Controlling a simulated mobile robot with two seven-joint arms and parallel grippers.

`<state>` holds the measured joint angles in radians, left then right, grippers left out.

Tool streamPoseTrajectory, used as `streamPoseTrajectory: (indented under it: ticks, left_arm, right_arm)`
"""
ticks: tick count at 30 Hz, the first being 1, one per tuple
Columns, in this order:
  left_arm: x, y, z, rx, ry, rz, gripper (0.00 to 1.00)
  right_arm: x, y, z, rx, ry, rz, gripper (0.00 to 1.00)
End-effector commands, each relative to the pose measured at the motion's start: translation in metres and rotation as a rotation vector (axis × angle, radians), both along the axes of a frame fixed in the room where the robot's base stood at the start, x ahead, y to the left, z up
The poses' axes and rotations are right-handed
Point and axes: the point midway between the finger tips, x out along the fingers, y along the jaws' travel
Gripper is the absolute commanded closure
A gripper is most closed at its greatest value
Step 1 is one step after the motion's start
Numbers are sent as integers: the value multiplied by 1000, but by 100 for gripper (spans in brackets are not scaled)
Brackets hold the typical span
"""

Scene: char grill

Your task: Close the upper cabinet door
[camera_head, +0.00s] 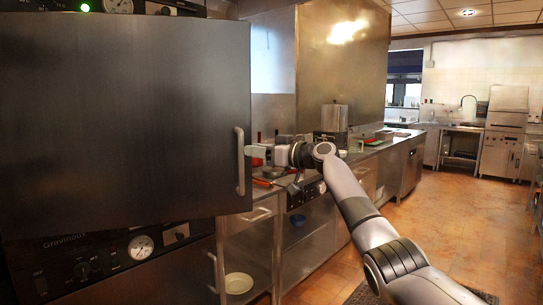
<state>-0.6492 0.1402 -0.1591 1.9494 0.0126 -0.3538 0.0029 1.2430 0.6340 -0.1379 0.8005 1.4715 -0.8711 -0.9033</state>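The upper cabinet door (120,125) is a large dark metal panel filling the left of the head view. Its vertical bar handle (240,162) is near the door's right edge. The door seems to stand out toward me from the cabinet. My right gripper (254,152) is just right of the handle, pointing left toward it. The fingertips are small and close to the handle; I cannot tell whether they touch it or how far apart they are. My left gripper is not in view.
Below the door is a control panel with a round gauge (141,247) and knobs. A steel counter (268,190) with pots and tools runs behind my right arm. A bowl (238,283) sits on a low shelf. The tiled floor (450,215) at right is open.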

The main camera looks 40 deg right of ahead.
Motion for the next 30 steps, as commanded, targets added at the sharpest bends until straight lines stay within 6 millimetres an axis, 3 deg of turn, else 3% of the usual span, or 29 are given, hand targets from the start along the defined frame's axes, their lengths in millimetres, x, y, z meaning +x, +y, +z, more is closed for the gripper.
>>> streamPoseTrajectory:
  ticks: [12,24,26,27,30]
  left_arm:
    - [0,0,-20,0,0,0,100]
    - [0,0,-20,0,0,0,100]
    - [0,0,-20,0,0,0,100]
    - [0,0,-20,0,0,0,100]
    - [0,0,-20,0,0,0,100]
  right_arm:
    - [-42,-18,-2,-1,1,-4,71]
    - [-48,-20,0,-1,2,-3,71]
    - [-48,-19,-1,-1,2,-3,87]
    - [-47,-18,-3,-1,6,-3,100]
    - [-42,-12,-21,-10,32,-6,100]
